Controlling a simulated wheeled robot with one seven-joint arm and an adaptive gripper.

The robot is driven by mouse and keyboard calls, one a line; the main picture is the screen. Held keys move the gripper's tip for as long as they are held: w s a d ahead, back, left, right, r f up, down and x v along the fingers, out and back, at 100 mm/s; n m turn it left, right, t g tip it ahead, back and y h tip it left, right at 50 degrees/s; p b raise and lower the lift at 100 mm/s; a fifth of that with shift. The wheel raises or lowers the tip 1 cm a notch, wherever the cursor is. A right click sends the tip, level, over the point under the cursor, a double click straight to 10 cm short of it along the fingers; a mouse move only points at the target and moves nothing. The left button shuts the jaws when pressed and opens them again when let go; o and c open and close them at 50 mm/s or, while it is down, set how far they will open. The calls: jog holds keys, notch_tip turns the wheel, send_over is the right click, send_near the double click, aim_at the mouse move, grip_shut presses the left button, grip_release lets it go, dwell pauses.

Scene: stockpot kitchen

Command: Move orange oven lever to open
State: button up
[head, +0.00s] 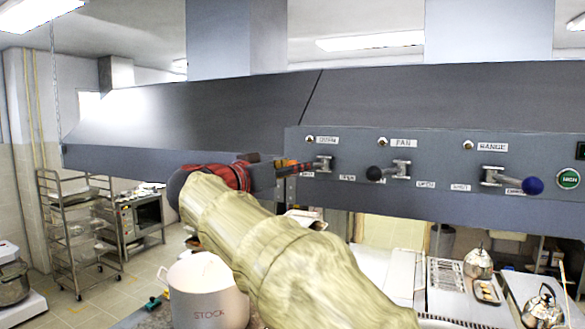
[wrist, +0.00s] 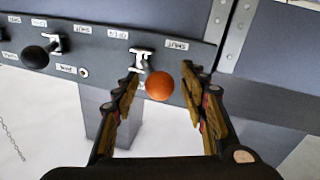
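The orange oven lever's knob (wrist: 159,86) shows in the wrist view between the two fingers of my gripper (wrist: 160,78). The fingers are open, one on each side of the knob, with gaps visible. The lever's metal pivot (wrist: 139,60) is on the grey panel, and the knob lies toward the side of the "SHUT" label (wrist: 177,44). In the head view the oven lever's pivot (head: 325,163) sits below the oven label (head: 327,140); its orange part (head: 293,166) points left. My gripper (head: 272,163) partly covers the knob there.
The same panel carries a black-knobbed lever (head: 374,173) under "FAN" and a blue-knobbed lever (head: 532,185) under "RANGE", to the right. A green button (head: 568,179) is at the far right. A stockpot (head: 203,290) stands below my arm.

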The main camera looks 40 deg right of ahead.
jog(key=shift+c, duration=1.2)
jog(key=c, duration=0.7)
grip_shut()
